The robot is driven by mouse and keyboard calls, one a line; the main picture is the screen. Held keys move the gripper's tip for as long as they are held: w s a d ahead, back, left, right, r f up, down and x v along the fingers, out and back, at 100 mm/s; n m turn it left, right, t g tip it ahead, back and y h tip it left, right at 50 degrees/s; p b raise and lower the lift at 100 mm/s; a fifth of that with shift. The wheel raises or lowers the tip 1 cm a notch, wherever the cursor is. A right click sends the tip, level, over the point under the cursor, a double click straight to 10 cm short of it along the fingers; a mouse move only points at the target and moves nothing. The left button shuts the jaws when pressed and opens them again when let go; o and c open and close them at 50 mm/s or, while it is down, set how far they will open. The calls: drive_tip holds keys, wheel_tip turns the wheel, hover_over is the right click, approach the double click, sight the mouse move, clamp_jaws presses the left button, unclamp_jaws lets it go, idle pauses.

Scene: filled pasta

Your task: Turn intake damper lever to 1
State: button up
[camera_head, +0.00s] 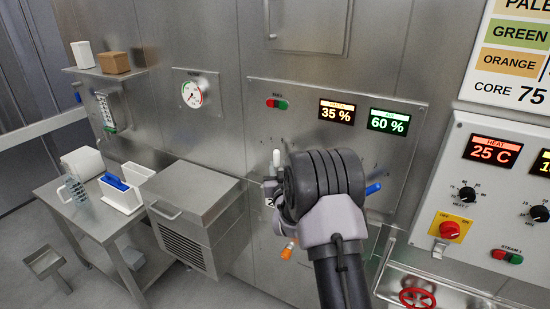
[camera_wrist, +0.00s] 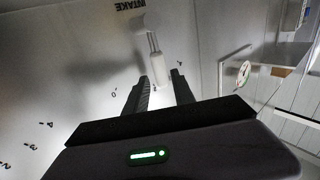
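The intake damper lever is white and stands on the control panel (camera_head: 330,98). In the head view its white tip (camera_head: 276,160) shows just left of my gripper, and the rest is mostly hidden. In the wrist view the white lever (camera_wrist: 156,62) rises between and beyond my two dark fingertips, under an upside-down INTAKE label (camera_wrist: 130,5). My gripper (camera_wrist: 162,82) is open, with a gap visible beside the lever; contact is unclear. A scale mark 0 (camera_wrist: 113,93) lies left of the fingers, with more numbers farther lower left. The lever's exact reading is unclear.
A blue-tipped lever (camera_head: 373,188) and an orange-tipped handle (camera_head: 288,251) sit close around my gripper. Displays read 35 % (camera_head: 337,112) and 60 % (camera_head: 388,121). A heat panel (camera_head: 462,205) stands right, a red valve wheel (camera_head: 417,298) lower right. A side table (camera_head: 62,199) stands left.

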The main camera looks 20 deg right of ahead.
sight(277, 160)
drive_tip(key=x, duration=0.6)
clamp_jaws()
idle(1.3)
